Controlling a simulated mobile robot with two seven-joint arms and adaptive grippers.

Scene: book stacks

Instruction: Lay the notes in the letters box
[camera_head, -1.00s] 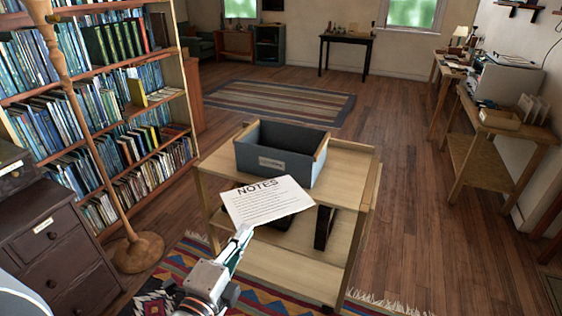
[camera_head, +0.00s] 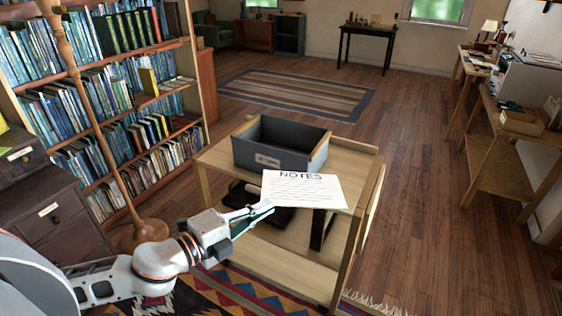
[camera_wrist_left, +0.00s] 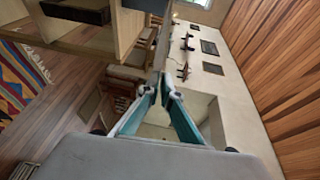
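The notes (camera_head: 304,190) are a white sheet headed "NOTES". My left gripper (camera_head: 268,208) is shut on the sheet's left edge and holds it up in front of the cart. In the left wrist view the fingertips (camera_wrist_left: 162,88) come together on the sheet, which shows only as a thin edge. The letters box (camera_head: 290,155) is a grey open-topped box with a label plate on its front, standing on the cart's top shelf. The notes are in front of the box and appear apart from it. My right gripper is in neither view.
The wooden cart (camera_head: 217,160) has a lower shelf with dark items on it. A tall bookcase (camera_head: 115,100) and a wooden lamp pole (camera_head: 82,95) stand to the left. A dark drawer cabinet (camera_head: 50,215) is at the left front. The floor right of the cart is clear.

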